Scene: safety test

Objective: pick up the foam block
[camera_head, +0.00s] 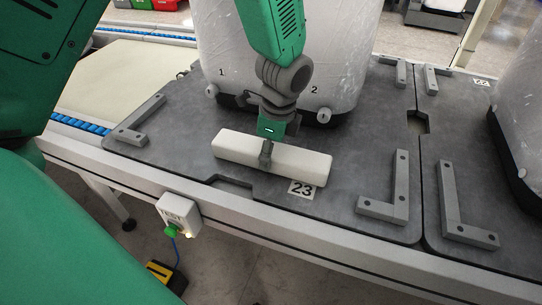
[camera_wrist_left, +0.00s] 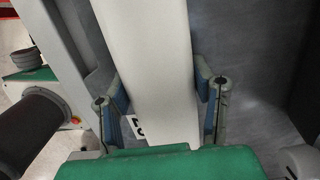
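The foam block (camera_head: 300,163) is a long white bar. In the left wrist view the white block (camera_wrist_left: 155,65) runs between the two fingers of my left gripper (camera_wrist_left: 160,90). Both blue-padded fingertips are very close to its sides. I cannot tell whether they press on it. My right gripper is not in view.
A large white container (camera_head: 345,60) stands close behind the block, and another (camera_head: 525,110) stands at the right edge. Raised grey corner brackets (camera_head: 385,205) sit on the plate (camera_head: 235,195). A button box (camera_head: 178,213) hangs on the front rail.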

